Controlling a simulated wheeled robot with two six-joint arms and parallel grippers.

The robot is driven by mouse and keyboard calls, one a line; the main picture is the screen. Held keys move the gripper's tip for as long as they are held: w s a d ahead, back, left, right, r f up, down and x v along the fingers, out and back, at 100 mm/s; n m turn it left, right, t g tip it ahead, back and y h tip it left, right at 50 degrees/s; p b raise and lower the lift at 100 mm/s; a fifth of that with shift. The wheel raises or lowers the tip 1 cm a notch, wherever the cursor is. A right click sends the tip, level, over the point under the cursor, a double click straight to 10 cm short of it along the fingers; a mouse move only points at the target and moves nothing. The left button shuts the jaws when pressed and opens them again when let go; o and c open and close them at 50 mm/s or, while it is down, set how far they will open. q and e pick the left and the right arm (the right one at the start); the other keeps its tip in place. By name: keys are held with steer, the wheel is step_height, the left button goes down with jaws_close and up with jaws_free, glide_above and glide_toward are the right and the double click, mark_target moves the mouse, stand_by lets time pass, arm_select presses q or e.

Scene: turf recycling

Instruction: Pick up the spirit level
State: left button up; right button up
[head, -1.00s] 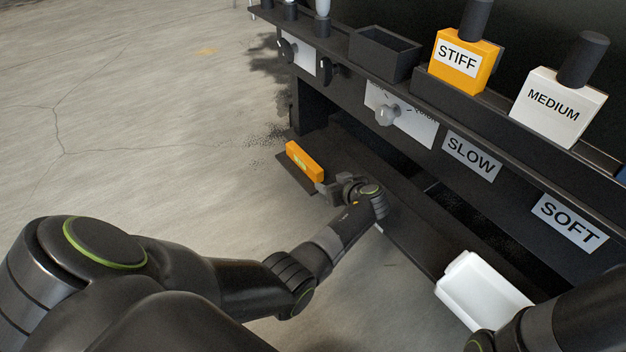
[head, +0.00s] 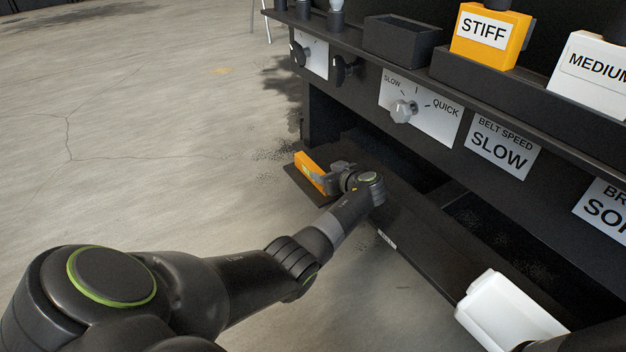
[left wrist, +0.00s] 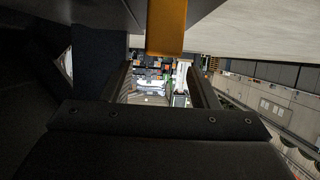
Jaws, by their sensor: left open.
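The spirit level is an orange bar (head: 307,168) with a yellow-green patch. It lies at the left end of the low dark shelf (head: 410,241) of the machine. My left gripper (head: 333,178) is open, right beside the level's near end in the head view; I cannot tell whether they touch. In the left wrist view an orange piece of the level (left wrist: 166,27) shows at the top middle, beyond the open jaws (left wrist: 163,85). My right gripper is out of view.
Above are a speed knob (head: 403,111), an empty dark bin (head: 402,40), an orange STIFF block (head: 488,36) and a white MEDIUM block (head: 592,76). Open concrete floor lies to the left.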

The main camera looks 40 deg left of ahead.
mark_target(316, 169)
arm_select(q)
steer(key=shift+w+a+f, duration=0.15)
steer(key=shift+a, duration=0.15)
steer(key=shift+w+a+f+b, duration=0.2)
steer(key=shift+a+f+b, duration=0.35)
steer(key=shift+b, duration=0.4)
steer(key=b+x, duration=0.2)
steer(key=x, duration=0.1)
steer(key=shift+b, duration=0.3)
steer(key=shift+w+a, duration=0.2)
steer(key=shift+a, duration=0.1)
steer(key=shift+r, duration=0.1)
steer(key=c, duration=1.2)
